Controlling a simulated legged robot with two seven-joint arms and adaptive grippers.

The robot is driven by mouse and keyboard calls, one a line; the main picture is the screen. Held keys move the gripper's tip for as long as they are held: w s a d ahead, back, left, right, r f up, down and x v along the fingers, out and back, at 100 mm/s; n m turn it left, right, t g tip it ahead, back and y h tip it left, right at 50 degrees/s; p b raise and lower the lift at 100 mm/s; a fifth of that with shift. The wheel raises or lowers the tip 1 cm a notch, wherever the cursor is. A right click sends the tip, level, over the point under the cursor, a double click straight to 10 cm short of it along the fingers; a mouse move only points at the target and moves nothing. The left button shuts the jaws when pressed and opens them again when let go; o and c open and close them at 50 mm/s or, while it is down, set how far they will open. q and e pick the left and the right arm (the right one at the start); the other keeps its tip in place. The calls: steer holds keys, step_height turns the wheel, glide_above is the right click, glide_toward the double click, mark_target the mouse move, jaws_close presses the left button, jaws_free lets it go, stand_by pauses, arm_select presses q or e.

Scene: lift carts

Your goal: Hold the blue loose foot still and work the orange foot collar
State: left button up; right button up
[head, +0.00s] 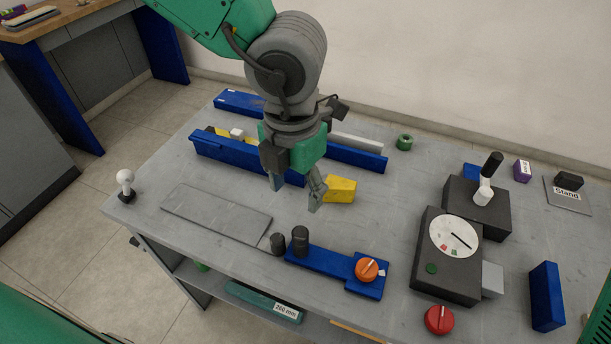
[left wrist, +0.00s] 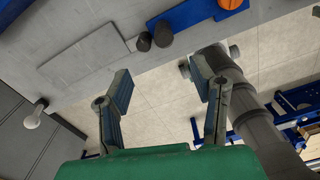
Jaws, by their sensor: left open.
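The blue loose foot (head: 322,262) lies flat near the front edge of the grey table, with a dark upright post at its left end. The orange foot collar (head: 367,269) is a round knob with a pale mark on the foot's right end. In the left wrist view the foot (left wrist: 185,16) and part of the collar (left wrist: 234,26) show at the top edge. My left gripper (head: 296,191) is open and empty, pointing down above the table, behind and left of the foot and not touching it. My right gripper is not in view.
A dark box with a white dial (head: 455,237) and a red knob (head: 439,320) stand right of the foot. A yellow block (head: 340,189) and a long blue rail (head: 222,150) lie behind. A flat grey plate (head: 216,213) lies at left, beside a white ball knob (head: 125,178).

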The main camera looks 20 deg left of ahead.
mark_target(302, 230)
arm_select(q)
steer(key=f+b, duration=0.1)
steer(key=f, duration=0.7)
steer(key=f+b, duration=0.1)
steer(key=f, duration=0.3)
steer(key=shift+d+f+b, duration=0.3)
steer(key=shift+d, duration=0.1)
steer(key=shift+a+f, duration=0.35)
steer(key=shift+d, duration=0.25)
steer(key=shift+c, duration=0.4)
steer(key=shift+d, duration=0.2)
jaws_close()
steer(key=shift+c, duration=1.2)
jaws_free()
steer(key=shift+a, duration=0.3)
jaws_close()
steer(key=shift+d, duration=0.2)
